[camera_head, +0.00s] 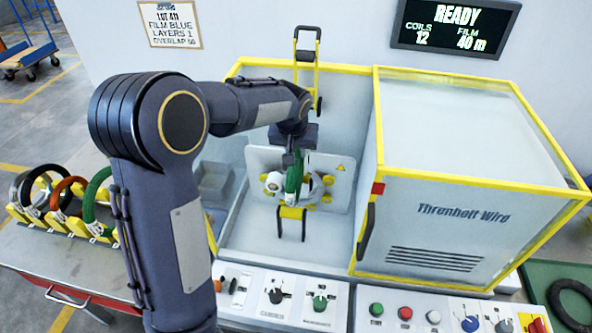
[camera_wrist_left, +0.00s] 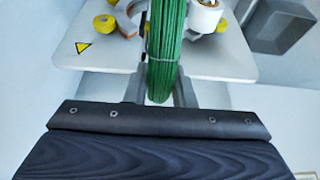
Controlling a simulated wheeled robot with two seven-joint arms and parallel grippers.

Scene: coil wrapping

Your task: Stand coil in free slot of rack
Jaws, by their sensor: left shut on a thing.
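My left gripper (camera_head: 291,160) is inside the open wrapping machine, shut on a green coil (camera_head: 294,177). In the left wrist view the green coil (camera_wrist_left: 166,45) stands upright, edge-on between the fingers, in front of the machine's pale plate with yellow rollers. I cannot tell whether it touches the rollers. The yellow rack (camera_head: 75,226) is on the bench at the left. It holds several coils standing up: grey, black (camera_head: 36,190), orange (camera_head: 66,192) and another green one (camera_head: 92,196). My left arm hides the rack's right end, so a free slot there cannot be judged. My right gripper is not in view.
Control panels (camera_head: 275,299) run along the front. A black ring (camera_head: 572,302) lies on a green mat at the right. A sign reads READY.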

